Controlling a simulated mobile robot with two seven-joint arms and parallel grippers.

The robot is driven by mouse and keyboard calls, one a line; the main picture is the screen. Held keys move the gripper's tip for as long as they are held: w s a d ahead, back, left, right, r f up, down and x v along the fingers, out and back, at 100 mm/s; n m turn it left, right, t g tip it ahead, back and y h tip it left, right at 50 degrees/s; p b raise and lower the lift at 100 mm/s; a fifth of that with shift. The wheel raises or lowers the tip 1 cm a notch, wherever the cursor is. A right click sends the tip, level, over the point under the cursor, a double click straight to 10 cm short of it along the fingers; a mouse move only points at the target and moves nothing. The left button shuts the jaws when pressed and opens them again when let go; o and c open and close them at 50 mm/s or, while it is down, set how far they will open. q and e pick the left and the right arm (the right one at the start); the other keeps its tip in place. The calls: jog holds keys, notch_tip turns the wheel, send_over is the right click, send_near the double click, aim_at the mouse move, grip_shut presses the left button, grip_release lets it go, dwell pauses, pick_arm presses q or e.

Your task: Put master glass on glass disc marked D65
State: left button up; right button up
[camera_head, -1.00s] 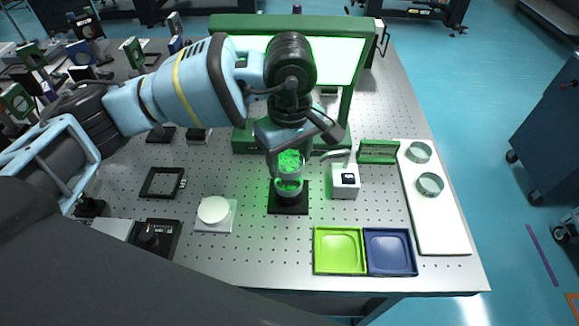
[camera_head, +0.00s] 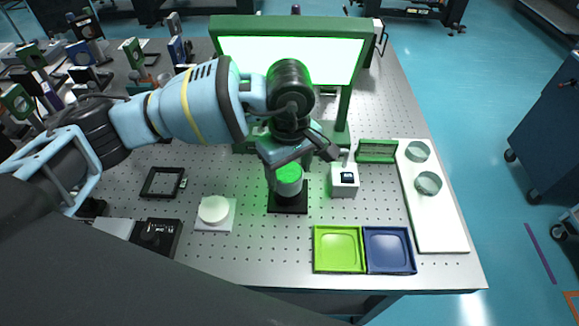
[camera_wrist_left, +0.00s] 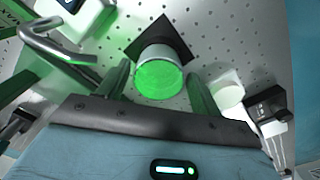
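A clear, round glass piece with a bright green top (camera_head: 288,174) stands upright over a black square base (camera_head: 289,208). I cannot make out separate pieces in the stack or read a D65 mark. In the left wrist view the green round face (camera_wrist_left: 158,80) lies between and beyond my finger tips, with small gaps on both sides. My left gripper (camera_head: 291,160) is open just above and around the top of the glass; it also shows in the left wrist view (camera_wrist_left: 158,85). My right gripper is not in view.
A small white device (camera_head: 344,180) stands close right of the base. A white disc on a plate (camera_head: 214,210) is to the left. Green (camera_head: 339,249) and blue (camera_head: 390,250) trays lie in front. A white board (camera_head: 440,225) bears two glass rings. A lit green-framed panel (camera_head: 330,60) stands behind.

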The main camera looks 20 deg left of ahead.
aim_at(289, 173)
pick_arm(q)
jog(key=shift+o, duration=1)
notch_tip(289, 173, up, 12)
jog(key=shift+r, duration=0.2)
